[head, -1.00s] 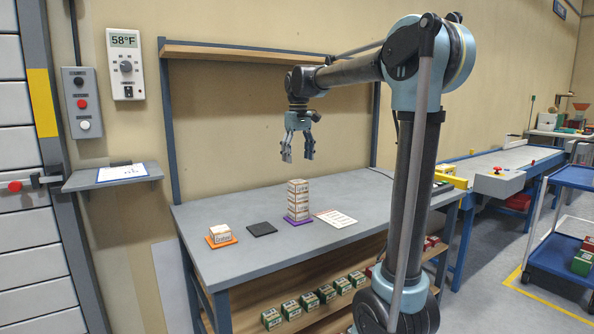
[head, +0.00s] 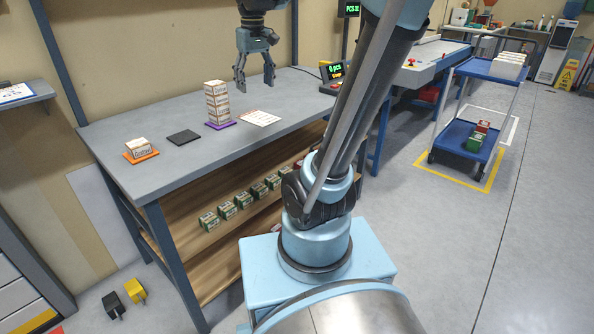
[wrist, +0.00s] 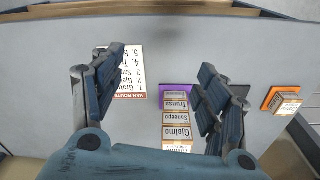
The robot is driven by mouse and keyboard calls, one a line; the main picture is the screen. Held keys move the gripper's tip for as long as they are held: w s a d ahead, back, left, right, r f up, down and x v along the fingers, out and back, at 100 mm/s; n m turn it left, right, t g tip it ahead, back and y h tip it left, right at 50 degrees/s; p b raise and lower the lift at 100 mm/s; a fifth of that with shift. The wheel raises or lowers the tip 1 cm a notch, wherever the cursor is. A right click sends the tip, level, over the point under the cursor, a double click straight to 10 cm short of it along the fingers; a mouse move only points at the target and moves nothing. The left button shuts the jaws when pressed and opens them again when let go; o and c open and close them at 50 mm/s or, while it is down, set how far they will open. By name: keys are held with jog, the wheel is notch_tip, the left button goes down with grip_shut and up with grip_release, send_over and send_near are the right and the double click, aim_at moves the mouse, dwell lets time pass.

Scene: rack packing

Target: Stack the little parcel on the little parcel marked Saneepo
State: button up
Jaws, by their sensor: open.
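A little white parcel (head: 138,145) sits on an orange mat (head: 145,157) at the table's left end; the wrist view shows it at the right (wrist: 287,102). A tower of several little parcels (head: 217,102) stands upright on a purple mat (head: 222,125). In the wrist view, a Saneepo label (wrist: 176,117) shows on a parcel within the tower, between Gjelmo (wrist: 176,132) and Truesa (wrist: 175,104) labels; Gjelmo appears above it. My gripper (head: 255,86) is open and empty, above the table and to the right of the tower.
A bare black mat (head: 184,137) lies between the orange and purple mats. A printed sheet (head: 260,118) lies right of the tower. Several green boxes (head: 243,199) stand on the shelf below. A blue cart (head: 463,135) stands at the right.

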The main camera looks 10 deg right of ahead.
jog(key=s+d+f+m, duration=0.2)
jog(key=s+d+f, duration=0.2)
jog(key=s+f, duration=0.5)
jog(key=s+d+f+m+t, duration=0.1)
jog(key=s+d+f, duration=0.3)
jog(key=s+f, duration=0.5)
notch_tip(320, 180, down, 4)
jog(key=shift+s+d+f+m, duration=0.15)
jog(key=shift+s+d+m, duration=0.25)
jog(key=shift+m, duration=0.1)
